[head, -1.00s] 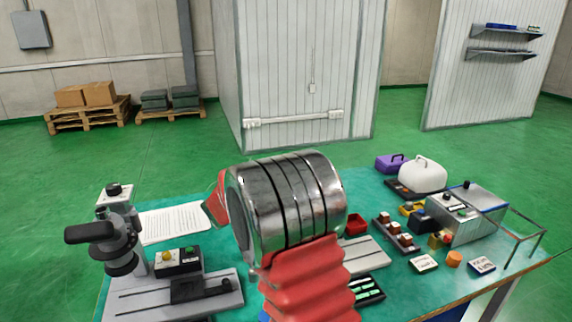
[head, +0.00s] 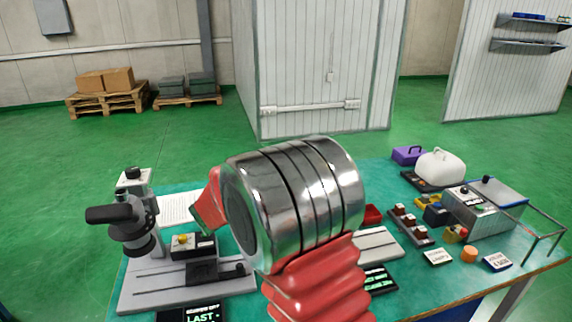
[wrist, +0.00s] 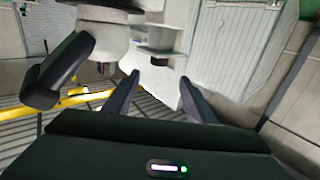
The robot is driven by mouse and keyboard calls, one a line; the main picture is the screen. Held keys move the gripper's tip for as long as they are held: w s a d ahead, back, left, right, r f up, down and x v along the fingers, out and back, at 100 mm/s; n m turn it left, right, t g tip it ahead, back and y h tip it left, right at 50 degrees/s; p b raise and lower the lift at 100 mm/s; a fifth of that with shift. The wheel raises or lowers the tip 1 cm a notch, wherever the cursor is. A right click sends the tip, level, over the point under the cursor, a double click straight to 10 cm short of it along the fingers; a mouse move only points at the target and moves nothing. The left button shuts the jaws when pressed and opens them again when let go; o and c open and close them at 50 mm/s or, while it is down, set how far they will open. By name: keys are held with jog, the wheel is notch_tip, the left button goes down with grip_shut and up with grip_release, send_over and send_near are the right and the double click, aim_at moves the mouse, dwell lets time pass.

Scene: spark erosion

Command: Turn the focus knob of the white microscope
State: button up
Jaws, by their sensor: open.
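The microscope stands at the left of the table in the head view, with a pale body (head: 124,209), a black eyepiece (head: 106,214) and a grey base (head: 150,290). In the wrist view its black eyepiece (wrist: 62,70) is large at the left, and its pale body (wrist: 108,42) is at the top. My gripper (wrist: 160,79) is open and empty, its dark fingers pointing toward pale parts of the microscope area. I cannot make out the focus knob clearly. My arm hides the gripper in the head view.
A box with a yellow button (head: 183,240) stands beside the microscope, with a white sheet (head: 178,208) behind. A dark display (head: 195,313) is at the front edge. A white-domed object (head: 440,165) and a metal unit (head: 480,220) stand at the right.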

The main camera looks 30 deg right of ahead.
jog(key=w+d+f+n+g+h, duration=0.25)
jog(key=w+f+n+g, duration=0.25)
jog(key=w+n, duration=0.45)
jog(key=r+n+g, duration=0.1)
jog(key=n+g, duration=0.1)
jog(key=n, duration=0.4)
jog(key=s+r+n+g+y, duration=0.1)
jog(key=r+n+g, duration=0.1)
jog(key=n, duration=0.5)
jog(key=s+r+n+g, duration=0.1)
jog(key=n+g, duration=0.1)
jog(key=n, duration=0.4)
jog(key=shift+d+r, duration=0.15)
jog(key=shift+r, duration=0.05)
dwell(0.4)
